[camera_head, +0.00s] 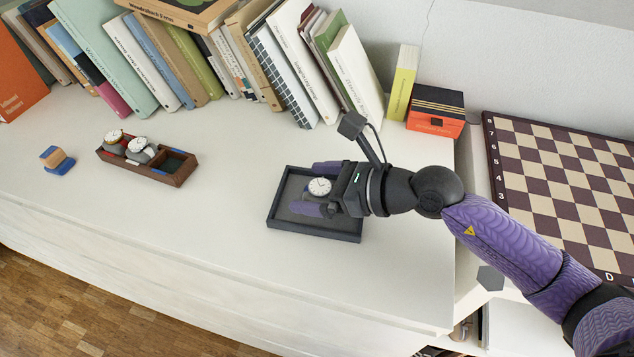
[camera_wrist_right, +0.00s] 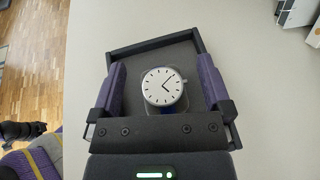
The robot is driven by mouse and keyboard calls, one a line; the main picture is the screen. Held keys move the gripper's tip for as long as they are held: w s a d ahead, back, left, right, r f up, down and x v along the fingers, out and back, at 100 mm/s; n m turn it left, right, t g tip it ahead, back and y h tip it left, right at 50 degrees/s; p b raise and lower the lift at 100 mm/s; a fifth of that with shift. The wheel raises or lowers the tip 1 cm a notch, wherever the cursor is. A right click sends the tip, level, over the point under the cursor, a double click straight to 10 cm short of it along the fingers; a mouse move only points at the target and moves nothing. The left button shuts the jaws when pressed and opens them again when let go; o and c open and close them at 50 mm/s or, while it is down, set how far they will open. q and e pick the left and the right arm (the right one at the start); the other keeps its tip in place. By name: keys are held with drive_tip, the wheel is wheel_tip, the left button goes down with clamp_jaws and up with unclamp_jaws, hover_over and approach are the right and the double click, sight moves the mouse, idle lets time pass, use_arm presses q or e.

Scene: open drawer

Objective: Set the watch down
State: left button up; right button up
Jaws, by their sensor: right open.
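A white-faced watch (camera_head: 319,187) lies in a dark grey tray (camera_head: 338,233) on the white cabinet top. My right gripper (camera_head: 315,189) is over the tray, with its purple fingers on either side of the watch. In the right wrist view the watch (camera_wrist_right: 163,87) sits between the open fingers (camera_wrist_right: 161,88), with a gap on each side. The tray rim (camera_wrist_right: 150,43) shows beyond it. The gripper's palm hides part of the strap and the near part of the tray.
A wooden compartment box (camera_head: 172,178) holding two other watches stands at the left, near a small blue and tan object (camera_head: 56,159). Books (camera_head: 355,77) line the back, with an orange and black box (camera_head: 436,112) beside them. A chessboard (camera_head: 565,185) is at the right. The cabinet top between box and tray is clear.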

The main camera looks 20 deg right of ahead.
use_arm(q)
drive_tip(key=shift+w, duration=0.15)
use_arm(e)
drive_tip(key=shift+r, duration=0.1)
drive_tip(key=shift+s+d+r, duration=0.15)
drive_tip(key=shift+s+d, duration=0.05)
drive_tip(key=shift+d, duration=0.1)
drive_tip(key=p+v, duration=0.3)
drive_tip(key=v, duration=0.7)
drive_tip(key=shift+a+r, duration=0.1)
drive_tip(key=shift+r, duration=0.05)
drive_tip(key=shift+s+d+r, duration=0.15)
drive_tip(key=shift+s+d, duration=0.25)
drive_tip(key=shift+d, duration=0.05)
use_arm(q)
drive_tip(key=r, duration=0.3)
drive_tip(key=shift+w+r, duration=0.1)
drive_tip(key=shift+w, duration=0.2)
drive_tip(key=shift+w, duration=0.15)
drive_tip(key=shift+w, duration=0.35)
